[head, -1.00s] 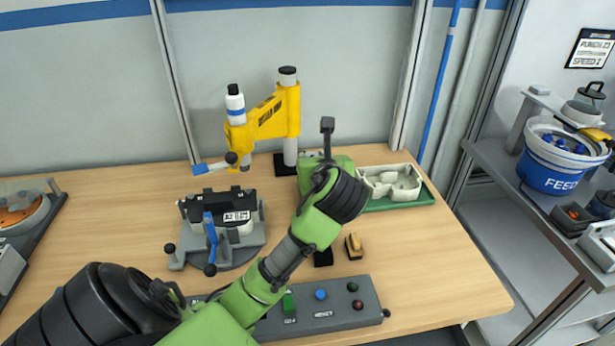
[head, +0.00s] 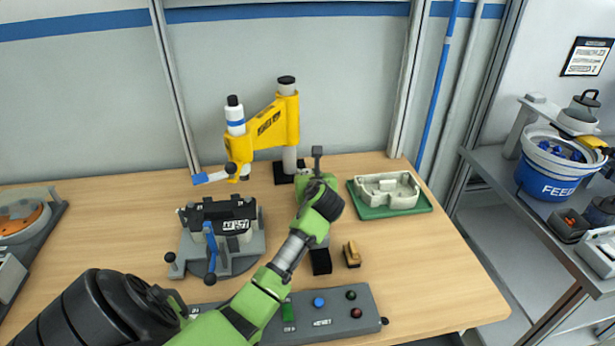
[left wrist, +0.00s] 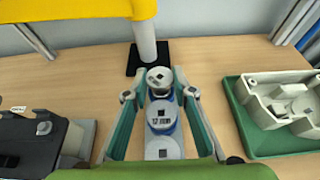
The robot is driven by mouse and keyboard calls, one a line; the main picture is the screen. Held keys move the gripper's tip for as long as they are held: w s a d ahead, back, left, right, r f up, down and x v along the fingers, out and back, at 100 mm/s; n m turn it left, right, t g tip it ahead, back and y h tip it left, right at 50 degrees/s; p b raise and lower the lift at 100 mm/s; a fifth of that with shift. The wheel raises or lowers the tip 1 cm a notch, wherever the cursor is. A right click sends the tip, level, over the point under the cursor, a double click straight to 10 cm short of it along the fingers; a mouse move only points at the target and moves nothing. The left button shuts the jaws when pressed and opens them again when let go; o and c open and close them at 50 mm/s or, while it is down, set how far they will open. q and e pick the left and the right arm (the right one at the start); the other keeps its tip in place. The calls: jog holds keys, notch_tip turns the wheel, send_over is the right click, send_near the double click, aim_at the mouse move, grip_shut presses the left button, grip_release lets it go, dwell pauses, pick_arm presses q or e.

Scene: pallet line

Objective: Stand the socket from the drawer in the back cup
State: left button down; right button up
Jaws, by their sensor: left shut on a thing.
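In the left wrist view, my left gripper (left wrist: 159,84) has its fingertips closed around a grey round socket (left wrist: 159,76) with a dark square hole. Nearer in that view, in line with it, are a grey and blue round piece (left wrist: 162,117) marked 12 mm and another grey round piece (left wrist: 163,149). I cannot tell whether these touch the held socket or stand below it. In the head view my left wrist hides the fingers and these pieces. I cannot make out the drawer or tell which piece is the back cup. My right gripper is out of view.
A yellow press (head: 268,128) stands behind the gripper. A dark clamp fixture (head: 232,240) is left, a green tray (head: 425,208) with a pale moulded part right. A button box (head: 335,318) and small brown block (head: 352,254) are in front. The table's right front is clear.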

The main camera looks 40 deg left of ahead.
pick_arm(q)
jog(key=shift+f, duration=0.45)
